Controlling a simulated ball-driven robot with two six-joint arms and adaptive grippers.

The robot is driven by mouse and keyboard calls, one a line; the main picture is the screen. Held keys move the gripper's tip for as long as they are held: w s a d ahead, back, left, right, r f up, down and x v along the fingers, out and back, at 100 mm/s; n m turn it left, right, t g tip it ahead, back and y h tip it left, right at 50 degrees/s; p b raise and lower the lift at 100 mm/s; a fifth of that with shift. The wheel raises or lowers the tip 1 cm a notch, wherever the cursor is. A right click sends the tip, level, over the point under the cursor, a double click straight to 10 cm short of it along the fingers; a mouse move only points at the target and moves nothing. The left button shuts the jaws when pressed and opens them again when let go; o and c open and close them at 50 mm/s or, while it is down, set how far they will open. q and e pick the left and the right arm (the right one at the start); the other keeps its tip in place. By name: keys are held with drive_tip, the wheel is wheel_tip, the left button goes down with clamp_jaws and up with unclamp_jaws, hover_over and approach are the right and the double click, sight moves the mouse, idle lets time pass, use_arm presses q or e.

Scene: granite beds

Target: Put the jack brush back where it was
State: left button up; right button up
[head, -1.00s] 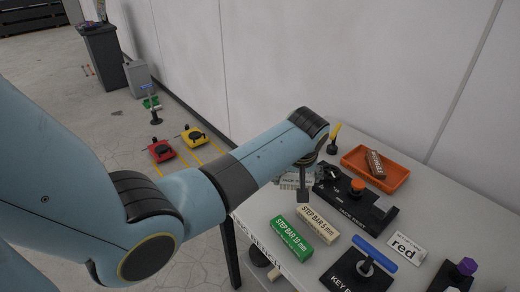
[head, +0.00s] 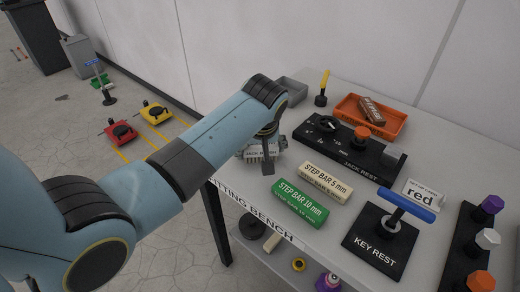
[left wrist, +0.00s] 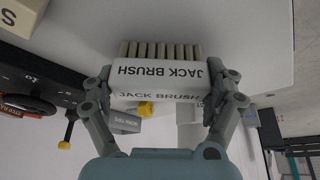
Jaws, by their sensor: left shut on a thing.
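The jack brush is a pale block with dark lettering and a row of tan bristles. In the left wrist view the jack brush (left wrist: 158,78) lies crosswise between the two fingers of my left gripper (left wrist: 160,82), which is shut on its ends. In the head view the left gripper (head: 266,153) is at the bench's left end, left of the jack rest, with the brush (head: 252,153) partly hidden by a finger. Whether the brush touches the bench is unclear. The right gripper is not in view.
On the bench (head: 345,228) are the black jack rest (head: 350,146), white step bar (head: 325,182), green step bar (head: 300,204), key rest (head: 380,242) and orange tray (head: 390,126). A grey container (head: 291,90) and yellow-handled tool (head: 322,88) stand behind the gripper.

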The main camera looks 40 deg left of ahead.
use_arm(q)
drive_tip(key=shift+d+r, duration=0.1)
drive_tip(key=o, duration=0.8)
drive_tip(key=shift+o, duration=0.5)
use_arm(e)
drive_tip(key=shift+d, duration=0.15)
use_arm(q)
drive_tip(key=v, duration=1.2)
drive_tip(key=shift+p, duration=0.35)
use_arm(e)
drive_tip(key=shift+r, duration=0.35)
